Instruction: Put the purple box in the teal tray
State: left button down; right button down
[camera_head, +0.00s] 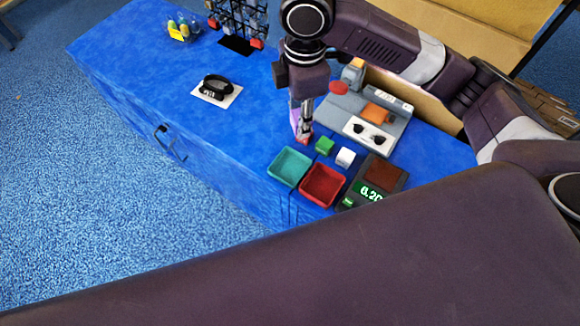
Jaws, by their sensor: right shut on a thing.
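My right gripper (304,134) points down over the blue counter and is shut on the purple box (294,112). Only a strip of the purple box shows to the left of the fingers; the gripper hides the rest. The teal tray (289,167) lies near the counter's front edge, just below the gripper in the picture, and looks empty. A small red thing shows at the fingertips; I cannot tell whether it touches them. My left gripper is not in view.
A red tray (323,186) adjoins the teal tray on the right. A green block (325,146) and a white block (345,158) stand close by. A scale (372,184) with a lit display sits right. A grey device (393,128) stands behind.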

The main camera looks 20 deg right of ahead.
aim_at(290, 170)
jog(key=n, duration=0.2)
jog(key=w+a+f+n, duration=0.1)
jog(key=shift+n, duration=0.4)
jog(key=f+n, duration=0.1)
jog(key=f, duration=0.6)
jog(key=f+n+p, duration=0.1)
jog(key=f, duration=0.6)
jog(key=f+n, duration=0.2)
jog(key=f, duration=0.5)
jog(key=shift+w+a+f, duration=0.1)
jog(key=shift+w+a, duration=0.2)
jog(key=shift+a, duration=0.1)
jog(key=shift+f, duration=0.1)
jog(key=c, duration=1.7)
grip_release()
jog(key=shift+c, duration=0.2)
notch_tip(290, 170, up, 12)
